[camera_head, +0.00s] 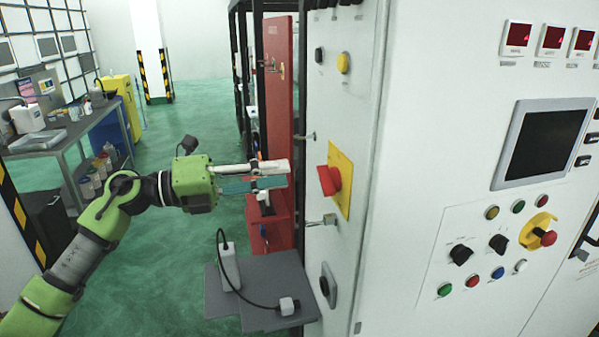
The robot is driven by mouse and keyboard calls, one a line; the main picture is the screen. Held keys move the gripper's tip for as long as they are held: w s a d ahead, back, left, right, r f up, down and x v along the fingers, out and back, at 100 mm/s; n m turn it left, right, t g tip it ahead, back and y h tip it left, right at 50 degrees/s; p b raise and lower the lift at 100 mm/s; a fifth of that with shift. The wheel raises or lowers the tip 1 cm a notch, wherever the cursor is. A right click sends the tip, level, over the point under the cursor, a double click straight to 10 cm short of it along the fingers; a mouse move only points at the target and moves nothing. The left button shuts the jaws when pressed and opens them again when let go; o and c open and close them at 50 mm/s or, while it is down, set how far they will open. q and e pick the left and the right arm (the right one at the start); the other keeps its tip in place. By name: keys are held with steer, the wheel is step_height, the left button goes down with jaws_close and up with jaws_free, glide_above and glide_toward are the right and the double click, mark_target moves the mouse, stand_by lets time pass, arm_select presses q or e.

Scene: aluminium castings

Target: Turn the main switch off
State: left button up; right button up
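The main switch is a red rotary handle (331,179) on a yellow plate (342,180), on the narrow side of the white cabinet. My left gripper (287,175) comes in from the left at about the height of the handle. Its two fingers point right towards the handle, one above the other with a narrow gap. Nothing shows held between them. The fingertips look apart from the handle, a short way to its left. My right gripper is not in view.
A grey shelf (255,290) with a white plug and cable juts out below my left gripper. A red panel (279,120) stands behind the fingers. The cabinet front (440,130) has buttons, knobs and a screen. A workbench (75,130) stands far left; green floor lies between.

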arm_select(q)
steer(key=v, duration=0.5)
